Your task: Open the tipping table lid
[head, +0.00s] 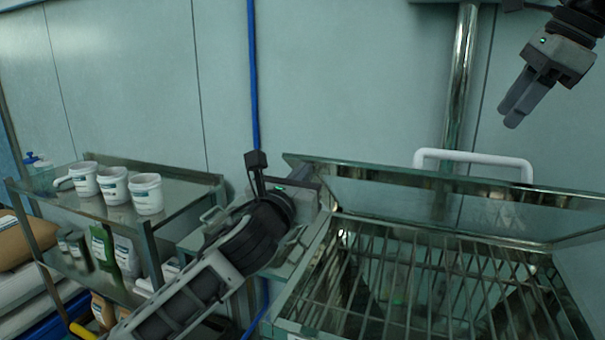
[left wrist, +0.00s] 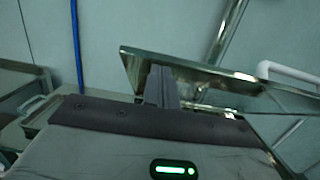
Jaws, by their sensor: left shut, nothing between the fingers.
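The tipping table lid (head: 390,202) is a shiny metal panel with a white handle (head: 475,153) along its far side. It stands tilted up from the back of the metal table, and the barred grate (head: 420,265) below is exposed. The lid also shows in the left wrist view (left wrist: 195,68), with part of the white handle at the right. My left gripper (head: 316,192) is shut and empty at the lid's left end. Its fingers (left wrist: 161,86) overlap the lid in the picture; I cannot tell whether they touch it. My right gripper (head: 510,112) is raised above the lid's right part, its fingers together and empty.
A metal shelf cart (head: 190,215) with several white tubs (head: 115,186) and bottles stands at the left. A vertical metal pipe (head: 459,80) and a blue hose (head: 253,80) run along the back wall. The space above the grate is clear.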

